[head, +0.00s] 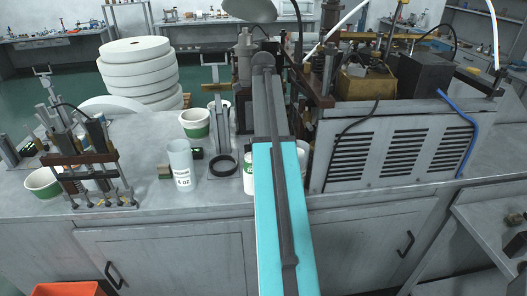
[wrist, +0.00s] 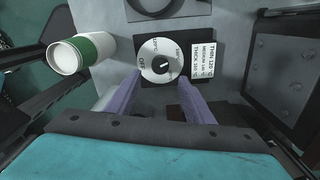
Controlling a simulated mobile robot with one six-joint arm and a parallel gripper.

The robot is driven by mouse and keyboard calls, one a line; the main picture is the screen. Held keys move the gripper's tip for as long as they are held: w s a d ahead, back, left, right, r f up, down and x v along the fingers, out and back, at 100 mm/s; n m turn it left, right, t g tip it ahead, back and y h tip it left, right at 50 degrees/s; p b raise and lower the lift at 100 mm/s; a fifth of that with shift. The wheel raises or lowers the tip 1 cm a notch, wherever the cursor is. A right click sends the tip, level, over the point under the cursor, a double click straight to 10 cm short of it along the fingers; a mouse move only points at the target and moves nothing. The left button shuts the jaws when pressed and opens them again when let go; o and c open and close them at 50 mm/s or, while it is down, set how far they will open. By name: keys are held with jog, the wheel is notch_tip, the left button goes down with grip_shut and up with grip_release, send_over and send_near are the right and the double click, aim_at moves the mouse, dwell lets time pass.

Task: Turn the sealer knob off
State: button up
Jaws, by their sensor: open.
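The sealer knob (wrist: 159,49) is a round whitish dial on a dark square plate in the wrist view. It has printed marks, with "OFF" readable at its lower left. The knob and fingertips are not discernible in the head view.
A white label (wrist: 208,61) with temperatures is right of the dial. A green-and-white cup (wrist: 72,56) lies close at left. On the bench (head: 230,196) are a clear measuring cup (head: 181,165), a black ring (head: 223,166) and a vented machine housing (head: 395,150).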

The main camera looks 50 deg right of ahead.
jog(key=shift+f+p, duration=0.95)
jog(key=shift+f, duration=3.35)
jog(key=shift+c, duration=0.2)
jog(key=c, duration=1)
